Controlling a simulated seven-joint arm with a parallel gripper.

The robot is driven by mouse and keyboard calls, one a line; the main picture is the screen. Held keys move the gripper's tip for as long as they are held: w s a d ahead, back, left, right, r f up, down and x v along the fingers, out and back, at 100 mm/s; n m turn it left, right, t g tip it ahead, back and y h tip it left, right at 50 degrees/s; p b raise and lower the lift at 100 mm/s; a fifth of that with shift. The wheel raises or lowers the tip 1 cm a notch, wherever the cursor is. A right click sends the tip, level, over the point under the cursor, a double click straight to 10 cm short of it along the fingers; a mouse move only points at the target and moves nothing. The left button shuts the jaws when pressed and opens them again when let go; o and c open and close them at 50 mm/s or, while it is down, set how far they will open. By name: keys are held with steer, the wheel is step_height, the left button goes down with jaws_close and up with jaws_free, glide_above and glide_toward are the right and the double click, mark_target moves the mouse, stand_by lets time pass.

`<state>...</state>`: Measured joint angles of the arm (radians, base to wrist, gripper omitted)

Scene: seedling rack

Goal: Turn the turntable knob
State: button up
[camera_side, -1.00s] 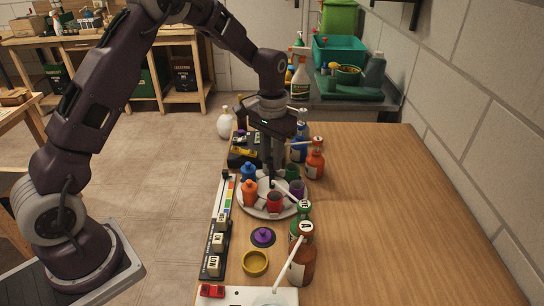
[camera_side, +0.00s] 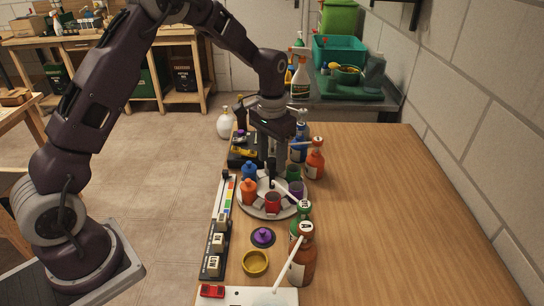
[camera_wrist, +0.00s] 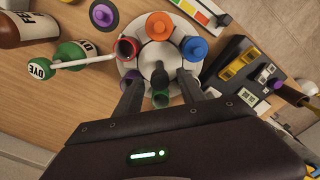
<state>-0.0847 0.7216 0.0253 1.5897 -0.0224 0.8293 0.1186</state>
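The round white turntable (camera_side: 283,213) lies on the table and bears several coloured cups and bottles. It also shows in the wrist view (camera_wrist: 128,68). Its pale central knob (camera_wrist: 161,62) with a dark pointer shows in the wrist view. My gripper (camera_side: 271,172) points down over the turntable's centre in the side view. A red cup (camera_side: 272,203), an orange bottle (camera_side: 249,191) and a blue bottle (camera_side: 250,171) stand around the rim.
Pump bottles (camera_side: 302,262) with long spouts stand close on the right, one spout reaching over the turntable. A strip with coloured bands (camera_side: 226,198) lies at left. A yellow dish (camera_side: 255,263) and a purple-topped pot (camera_side: 263,236) stand in front. The table's right is clear.

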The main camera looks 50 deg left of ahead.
step_height(320, 180, up, 7)
steer(key=shift+r, duration=0.1)
stand_by(0.3)
